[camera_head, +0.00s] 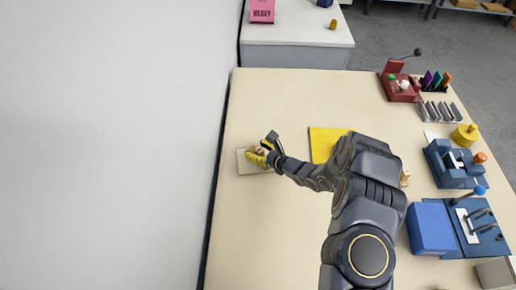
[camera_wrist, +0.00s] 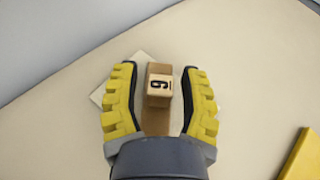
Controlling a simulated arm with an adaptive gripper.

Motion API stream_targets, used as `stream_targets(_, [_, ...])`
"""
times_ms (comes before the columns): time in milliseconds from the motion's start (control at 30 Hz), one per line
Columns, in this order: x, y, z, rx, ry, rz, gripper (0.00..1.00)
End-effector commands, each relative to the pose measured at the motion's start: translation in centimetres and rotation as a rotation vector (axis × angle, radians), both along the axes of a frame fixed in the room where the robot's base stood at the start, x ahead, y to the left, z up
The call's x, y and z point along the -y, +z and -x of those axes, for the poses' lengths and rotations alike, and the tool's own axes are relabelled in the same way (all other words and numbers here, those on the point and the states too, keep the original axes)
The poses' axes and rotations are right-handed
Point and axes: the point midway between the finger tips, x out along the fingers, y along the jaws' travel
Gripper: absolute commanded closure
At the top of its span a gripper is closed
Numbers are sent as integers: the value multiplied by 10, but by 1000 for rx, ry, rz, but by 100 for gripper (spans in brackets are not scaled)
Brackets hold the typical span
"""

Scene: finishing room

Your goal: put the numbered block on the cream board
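The numbered block (camera_wrist: 160,80) is a small light-wood block with a dark underlined 6 on its upper face. In the wrist view it sits between the two yellow fingers of my gripper (camera_wrist: 159,88), with a gap on each side. My gripper is open around it and also shows in the head view (camera_head: 262,153). The cream board (camera_head: 246,164) lies under the gripper near the table's left edge; its pale corner shows in the wrist view (camera_wrist: 98,95). A brown patch surrounds the block's lower part. I cannot tell whether the block touches the board.
A yellow board (camera_head: 322,145) lies to the right of my gripper. Blue fixtures (camera_head: 432,228), a red fixture (camera_head: 400,88) and a yellow knobbed piece (camera_head: 465,135) line the table's right side. The table's front left is clear.

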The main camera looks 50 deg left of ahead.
Motion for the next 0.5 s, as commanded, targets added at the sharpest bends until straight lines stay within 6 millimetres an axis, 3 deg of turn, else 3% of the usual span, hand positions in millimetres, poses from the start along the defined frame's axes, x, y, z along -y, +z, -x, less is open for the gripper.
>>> stream_targets(333, [0,3,-1,0,-1,0,58])
stream_targets(500, [21,12,-3,-1,-8,0,58])
